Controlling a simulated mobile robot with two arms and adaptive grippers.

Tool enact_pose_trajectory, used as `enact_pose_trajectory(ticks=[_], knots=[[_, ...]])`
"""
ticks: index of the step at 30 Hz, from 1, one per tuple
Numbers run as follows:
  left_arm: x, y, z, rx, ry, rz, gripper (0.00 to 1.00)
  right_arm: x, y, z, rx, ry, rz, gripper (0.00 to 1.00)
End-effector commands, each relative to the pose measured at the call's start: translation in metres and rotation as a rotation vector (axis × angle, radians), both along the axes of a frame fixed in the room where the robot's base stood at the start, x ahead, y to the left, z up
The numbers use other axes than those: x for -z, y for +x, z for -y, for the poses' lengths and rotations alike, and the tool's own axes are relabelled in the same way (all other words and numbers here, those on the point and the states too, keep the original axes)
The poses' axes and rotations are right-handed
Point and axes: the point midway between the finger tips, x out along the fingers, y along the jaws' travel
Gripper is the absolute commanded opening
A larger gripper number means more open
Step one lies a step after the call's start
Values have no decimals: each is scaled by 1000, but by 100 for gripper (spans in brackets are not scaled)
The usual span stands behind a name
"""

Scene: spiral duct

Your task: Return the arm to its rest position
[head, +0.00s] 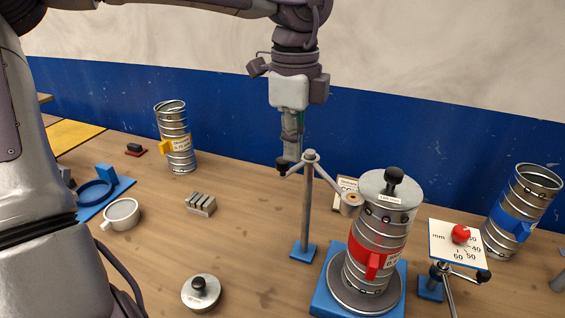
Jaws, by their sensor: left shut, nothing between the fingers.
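My left arm comes in from the left and arches over the table. Its gripper (291,134) hangs pointing down at the upper middle of the head view. It is shut and empty, just above and behind the top of a grey post stand (307,205). The post partly overlaps the fingertips, so I cannot tell whether they touch it. My right gripper is not in view.
A duct with a red clip (377,240) stands on a blue base, capped by a knobbed lid (388,190). Ducts with yellow (175,140) and blue (519,212) clips stand behind. A knobbed weight (201,291) and grey block (201,204) lie left; a dial card (456,243) stands right.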

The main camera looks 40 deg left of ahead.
Motion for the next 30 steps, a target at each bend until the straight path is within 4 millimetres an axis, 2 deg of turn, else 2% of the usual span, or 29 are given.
enact_pose_trajectory(ticks=[1, 6, 23, 26, 30], knots=[[-7, 0, 0, -1, 1, 2, 0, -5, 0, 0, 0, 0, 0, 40], [-15, 0, 0, -1, 0, 0, 0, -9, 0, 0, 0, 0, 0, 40], [-15, 0, 0, 0, 0, 0, 0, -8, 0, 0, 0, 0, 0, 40], [-22, 0, 0, 0, 0, 0, 0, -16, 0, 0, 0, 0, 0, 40], [-48, 0, 0, 0, 0, 0, 0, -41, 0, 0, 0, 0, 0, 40]])
